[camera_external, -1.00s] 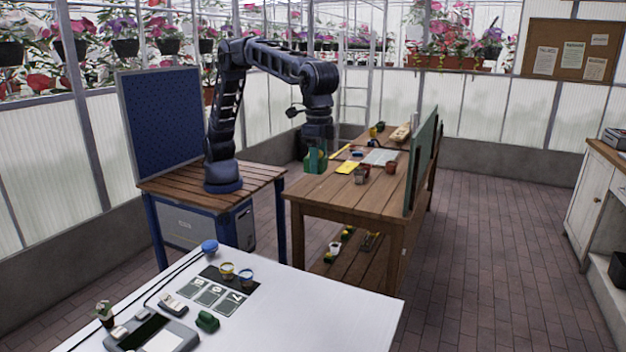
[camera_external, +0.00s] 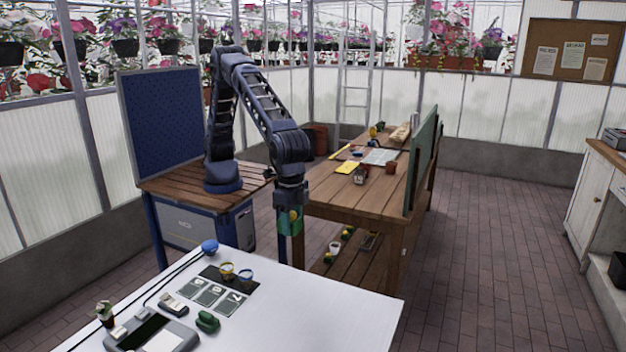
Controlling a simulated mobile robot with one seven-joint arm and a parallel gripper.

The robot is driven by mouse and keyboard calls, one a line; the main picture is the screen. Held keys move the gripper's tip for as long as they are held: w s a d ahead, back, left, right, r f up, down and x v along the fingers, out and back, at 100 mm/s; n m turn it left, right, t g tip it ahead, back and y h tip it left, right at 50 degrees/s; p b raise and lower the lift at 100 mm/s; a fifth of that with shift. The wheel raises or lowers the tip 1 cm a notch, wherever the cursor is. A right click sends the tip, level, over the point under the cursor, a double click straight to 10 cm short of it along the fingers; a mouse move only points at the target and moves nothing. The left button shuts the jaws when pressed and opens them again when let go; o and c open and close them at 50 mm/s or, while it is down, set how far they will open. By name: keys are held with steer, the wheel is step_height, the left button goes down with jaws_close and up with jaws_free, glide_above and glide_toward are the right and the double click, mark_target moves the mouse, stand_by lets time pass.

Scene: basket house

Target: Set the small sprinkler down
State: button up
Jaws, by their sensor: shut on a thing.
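My gripper (camera_external: 290,210) points down and is shut on the small sprinkler (camera_external: 289,224), a green thing with a yellowish spot near its top. The sprinkler hangs in the air in front of the near left end of the wooden table (camera_external: 332,199), beyond the far edge of the white table. The fingers and their exact grip on the sprinkler are too small to make out.
The white table (camera_external: 300,300) in front has cards (camera_external: 209,294), two small ringed pots, a green object (camera_external: 207,321) and a blue dome (camera_external: 209,246); its right part is bare. The wooden table's near end is clear, with several items farther back.

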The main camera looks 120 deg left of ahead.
mark_target(294, 294)
step_height(294, 294, down, 22)
stand_by(0.7)
steer(key=shift+f, duration=0.1)
steer(key=o, duration=1.1)
steer(key=shift+c, duration=0.2)
